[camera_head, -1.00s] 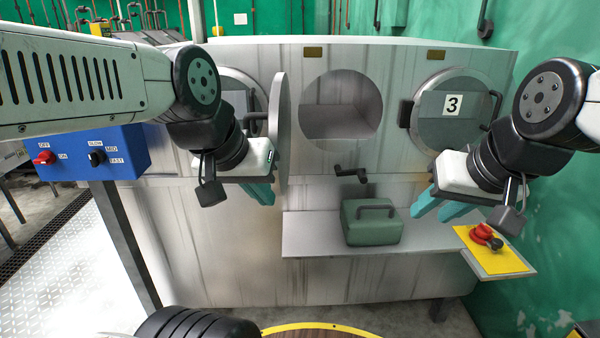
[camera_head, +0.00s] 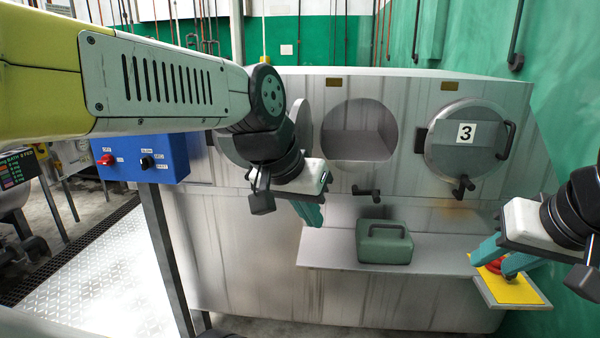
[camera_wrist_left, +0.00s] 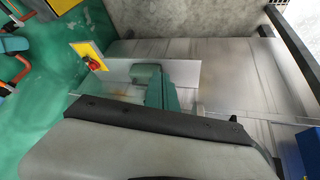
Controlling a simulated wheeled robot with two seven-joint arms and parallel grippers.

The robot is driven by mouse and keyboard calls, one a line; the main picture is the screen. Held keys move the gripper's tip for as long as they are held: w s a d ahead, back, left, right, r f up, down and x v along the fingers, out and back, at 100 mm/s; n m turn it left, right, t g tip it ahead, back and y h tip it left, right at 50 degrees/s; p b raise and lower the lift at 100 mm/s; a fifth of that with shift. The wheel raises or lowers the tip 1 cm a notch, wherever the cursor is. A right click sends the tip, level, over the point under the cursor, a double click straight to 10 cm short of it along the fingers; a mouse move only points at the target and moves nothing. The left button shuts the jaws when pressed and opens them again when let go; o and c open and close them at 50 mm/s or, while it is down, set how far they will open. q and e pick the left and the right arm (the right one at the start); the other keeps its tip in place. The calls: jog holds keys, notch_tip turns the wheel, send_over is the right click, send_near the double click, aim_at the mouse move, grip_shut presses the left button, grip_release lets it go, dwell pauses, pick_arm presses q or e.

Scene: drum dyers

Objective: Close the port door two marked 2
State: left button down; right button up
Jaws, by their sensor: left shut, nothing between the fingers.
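The middle port (camera_head: 358,135) is an uncovered round opening. Its grey disc door (camera_head: 303,122) stands swung out to the left, seen nearly edge-on and partly hidden by my left arm; no number 2 is visible. My left gripper (camera_head: 312,213) is shut and empty, below that door and left of the middle port, apart from the door as far as I can see. Its teal fingers (camera_wrist_left: 168,88) also show in the left wrist view. My right gripper (camera_head: 497,262) is open at the lower right, its fingers over the yellow panel.
A closed door marked 3 (camera_head: 467,140) is on the right. A small black handle (camera_head: 366,191) sits below the middle port. A green box (camera_head: 384,243) stands on the grey shelf (camera_head: 330,248). A red button (camera_head: 496,265) is on the yellow panel (camera_head: 515,291). A blue control box (camera_head: 150,158) is left.

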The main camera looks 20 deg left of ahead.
pick_arm(q)
jog(key=w+a+r+m+g+h, duration=0.1)
jog(key=w+a+r+m, duration=0.25)
jog(key=a, duration=0.35)
jog(key=w+a+r+m+g, duration=0.2)
jog(key=a+r+m, duration=0.2)
jog(key=a, duration=0.2)
jog(key=w+a+r+m+g+h, duration=0.1)
jog(key=w+a+r+m, duration=0.2)
jog(key=a, duration=0.4)
jog(key=w+d+f, duration=0.3)
jog(key=d+f, duration=0.4)
jog(key=f, duration=0.1)
jog(key=shift+d+f+m, duration=0.15)
jog(key=shift+f+m, duration=0.2)
